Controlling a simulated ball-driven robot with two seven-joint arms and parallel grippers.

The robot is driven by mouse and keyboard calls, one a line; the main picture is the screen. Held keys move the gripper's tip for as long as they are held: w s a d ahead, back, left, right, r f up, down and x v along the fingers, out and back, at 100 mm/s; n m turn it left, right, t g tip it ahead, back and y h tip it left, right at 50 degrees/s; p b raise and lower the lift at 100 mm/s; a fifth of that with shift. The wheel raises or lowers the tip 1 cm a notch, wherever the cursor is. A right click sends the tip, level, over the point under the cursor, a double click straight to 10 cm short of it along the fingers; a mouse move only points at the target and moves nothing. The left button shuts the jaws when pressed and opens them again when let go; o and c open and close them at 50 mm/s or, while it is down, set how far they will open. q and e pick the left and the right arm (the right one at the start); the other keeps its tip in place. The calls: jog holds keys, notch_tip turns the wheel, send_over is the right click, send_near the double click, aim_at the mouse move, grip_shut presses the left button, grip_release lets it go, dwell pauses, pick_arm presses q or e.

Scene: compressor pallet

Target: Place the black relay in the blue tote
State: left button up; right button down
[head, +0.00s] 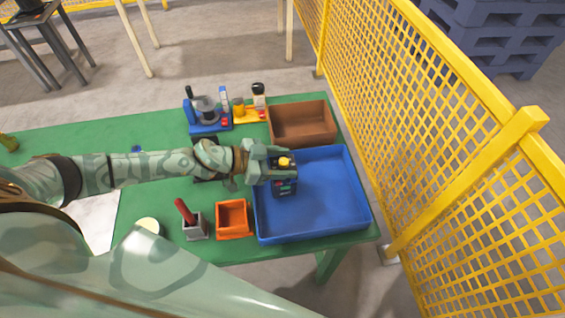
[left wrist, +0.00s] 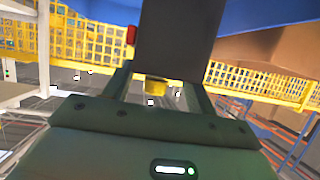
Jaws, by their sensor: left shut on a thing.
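The black relay (head: 285,184) is a dark block with small coloured marks on its front and a yellow top part. My left gripper (head: 272,164) is shut on it and holds it over the left part of the blue tote (head: 325,207). I cannot tell whether the relay touches the tote floor. The tote is a wide, shallow, open box at the right end of the table, and the rest of its floor is bare. In the left wrist view, a dark body, the relay (left wrist: 178,38), stands between the fingers. My right gripper is not in view.
An orange bin (head: 233,219) and a grey block with a red lever (head: 195,226) stand left of the tote. A brown bin (head: 303,124) is behind it. Blue and yellow fixtures (head: 208,117) stand at the back of the green table (head: 80,137). A yellow mesh fence (head: 425,110) runs along the right.

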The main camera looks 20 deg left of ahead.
pick_arm(q)
jog(key=o, duration=1.7)
jog(key=shift+s+a+r, duration=0.15)
jog(key=v, duration=1.1)
jog(key=shift+s+a+r+p, duration=0.1)
jog(key=shift+s+a+p, duration=0.15)
jog(key=shift+p, duration=0.15)
jog(key=shift+w, duration=0.1)
